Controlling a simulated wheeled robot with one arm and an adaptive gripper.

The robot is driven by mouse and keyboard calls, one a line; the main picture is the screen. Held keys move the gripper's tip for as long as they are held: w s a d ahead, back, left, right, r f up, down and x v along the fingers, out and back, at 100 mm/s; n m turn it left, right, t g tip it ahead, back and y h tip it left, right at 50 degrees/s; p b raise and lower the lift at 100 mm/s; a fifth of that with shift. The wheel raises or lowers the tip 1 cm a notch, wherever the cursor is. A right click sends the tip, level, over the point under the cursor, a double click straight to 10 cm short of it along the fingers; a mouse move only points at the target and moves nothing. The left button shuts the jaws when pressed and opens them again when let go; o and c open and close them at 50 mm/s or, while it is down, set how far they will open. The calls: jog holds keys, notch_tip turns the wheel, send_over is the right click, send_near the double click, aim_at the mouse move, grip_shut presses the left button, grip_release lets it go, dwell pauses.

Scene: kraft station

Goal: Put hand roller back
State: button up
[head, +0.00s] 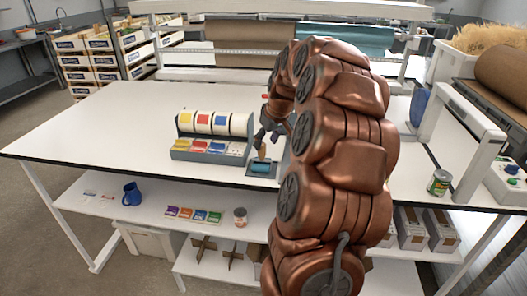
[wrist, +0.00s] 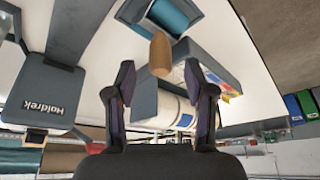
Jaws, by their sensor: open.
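The hand roller shows a tan wooden handle (head: 262,151) and a blue roller end (head: 261,167) at the small dark grey tray (head: 255,174) near the table's front edge. In the wrist view the handle (wrist: 160,54) points towards me, and the blue end (wrist: 174,15) sits in the tray (wrist: 128,11). My gripper (wrist: 160,72) is open, its fingers on either side of the handle's end with gaps to both. In the head view my gripper (head: 268,132) is above the handle, partly hidden by my arm.
A grey dispenser with several coloured rolls (head: 209,149) stands just left of the tray. A grey device marked Holdrek (wrist: 45,88) shows in the wrist view. The table's left side (head: 100,135) is clear. A white frame (head: 480,160) stands at right.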

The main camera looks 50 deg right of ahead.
jog(key=b+v, duration=0.1)
jog(key=v, duration=0.5)
jog(key=shift+r, duration=0.4)
jog(key=s+a+f+n+g+y, duration=0.1)
jog(key=s+a+f, duration=0.1)
jog(key=a, duration=1)
jog(key=s+a+f+n+g+y, duration=0.1)
jog(key=s+a+f+g, duration=0.1)
jog(key=a, duration=1)
jog(key=s+a+f+g, duration=0.1)
jog(key=s+a+f, duration=0.2)
jog(key=s, duration=0.4)
jog(key=s+a+f+g, duration=0.1)
jog(key=s+a+f, duration=0.2)
jog(key=s+a, duration=0.2)
jog(key=s+a+f+g+h, duration=0.1)
jog(key=s+a+f, duration=0.2)
jog(key=s, duration=0.6)
jog(key=shift+s+a, duration=0.35)
jog(key=shift+a, duration=0.45)
